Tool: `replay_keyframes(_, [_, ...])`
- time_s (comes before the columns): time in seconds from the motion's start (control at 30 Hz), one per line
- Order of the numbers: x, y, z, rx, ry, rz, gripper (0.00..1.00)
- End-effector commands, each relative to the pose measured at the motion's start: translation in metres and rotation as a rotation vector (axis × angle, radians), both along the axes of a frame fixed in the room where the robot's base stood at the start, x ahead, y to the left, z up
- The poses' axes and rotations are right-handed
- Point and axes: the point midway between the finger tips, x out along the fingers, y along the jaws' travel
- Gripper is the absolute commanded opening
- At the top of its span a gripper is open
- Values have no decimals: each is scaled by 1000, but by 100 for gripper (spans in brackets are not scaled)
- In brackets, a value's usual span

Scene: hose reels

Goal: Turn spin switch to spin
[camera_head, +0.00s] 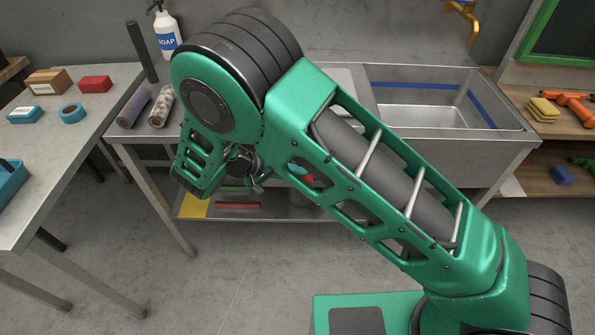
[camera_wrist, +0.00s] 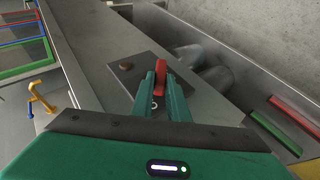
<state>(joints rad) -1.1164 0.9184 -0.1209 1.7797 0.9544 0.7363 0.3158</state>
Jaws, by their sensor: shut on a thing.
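A small red switch (camera_wrist: 160,75) stands on a dark grey panel (camera_wrist: 122,88) in the wrist view. My gripper (camera_wrist: 160,88) has its two green fingers closed on the red switch, one on each side. The fingers hide the lower part of the switch and some of the panel. A small white ring mark shows between the fingers. A brown knob (camera_wrist: 126,66) sits on the same panel, left of the switch. In the head view my arm covers this area, and the switch cannot be made out there.
A sink basin (camera_head: 425,117) and a yellow tap (camera_head: 464,18) are at the back right. A red bar (camera_head: 237,206) lies on the low shelf. The left table (camera_head: 100,107) holds small boxes. The floor in front is clear.

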Motion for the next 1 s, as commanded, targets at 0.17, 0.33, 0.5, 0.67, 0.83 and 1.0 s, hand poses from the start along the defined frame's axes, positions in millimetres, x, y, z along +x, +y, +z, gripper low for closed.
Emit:
replay_keyframes(0.17, [6, 5, -5, -130, -8, 9, 0])
replay_keyframes(0.33, [6, 7, -8, -245, -4, 9, 0])
replay_keyframes(0.5, [6, 9, -11, -352, 0, 9, 0])
replay_keyframes(0.67, [6, 10, -15, -447, 3, 10, 0])
replay_keyframes(0.83, [6, 11, -18, -540, 7, 12, 0])
replay_keyframes(1.0, [6, 12, -21, -619, 11, 14, 0])
